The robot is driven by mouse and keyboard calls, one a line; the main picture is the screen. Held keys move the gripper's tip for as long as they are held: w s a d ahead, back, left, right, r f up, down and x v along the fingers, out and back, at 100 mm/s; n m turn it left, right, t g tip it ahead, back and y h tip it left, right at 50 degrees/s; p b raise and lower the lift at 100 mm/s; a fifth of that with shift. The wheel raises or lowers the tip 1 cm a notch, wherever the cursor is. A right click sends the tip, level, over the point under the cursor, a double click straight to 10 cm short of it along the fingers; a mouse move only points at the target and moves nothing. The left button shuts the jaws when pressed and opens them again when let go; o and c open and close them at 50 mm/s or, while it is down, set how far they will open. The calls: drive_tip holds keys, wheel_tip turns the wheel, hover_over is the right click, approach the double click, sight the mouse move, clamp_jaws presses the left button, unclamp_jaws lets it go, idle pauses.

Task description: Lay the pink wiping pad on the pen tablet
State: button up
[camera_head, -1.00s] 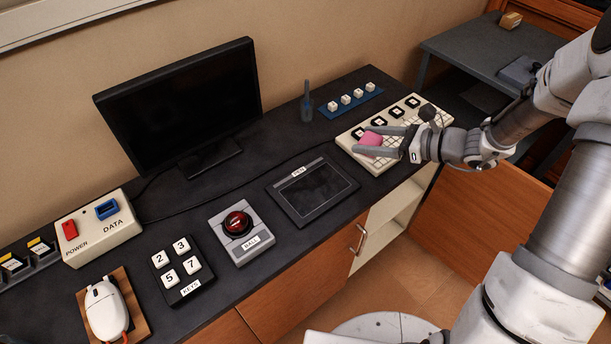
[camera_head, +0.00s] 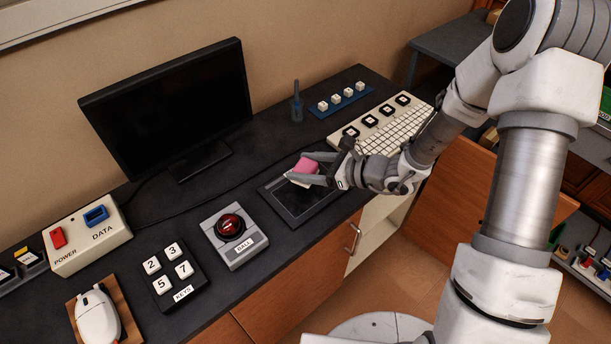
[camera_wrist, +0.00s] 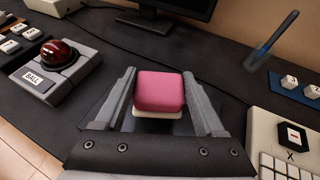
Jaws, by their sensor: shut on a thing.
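The pink wiping pad (camera_head: 306,166) has a pink top and a pale underside. My gripper (camera_head: 300,175) is shut on it and holds it over the upper part of the pen tablet (camera_head: 293,204). In the wrist view the pad (camera_wrist: 160,91) sits between the two fingers of my gripper (camera_wrist: 163,98). The tablet is a dark flat slab with a black screen. The pad and fingers hide its upper part in the head view. I cannot tell how high the pad is above it.
The trackball box (camera_head: 233,238) stands left of the tablet. The cream keyboard (camera_head: 385,130) lies to its right, under my arm. The monitor (camera_head: 170,105) stands behind. A dark pen (camera_head: 297,101) stands upright near the blue strip of white keys (camera_head: 341,101).

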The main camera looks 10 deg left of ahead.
drive_tip(key=shift+f, duration=1.8)
drive_tip(key=shift+b, duration=0.3)
drive_tip(key=shift+f, duration=0.25)
drive_tip(key=o, duration=1.3)
drive_tip(key=shift+r, duration=0.1)
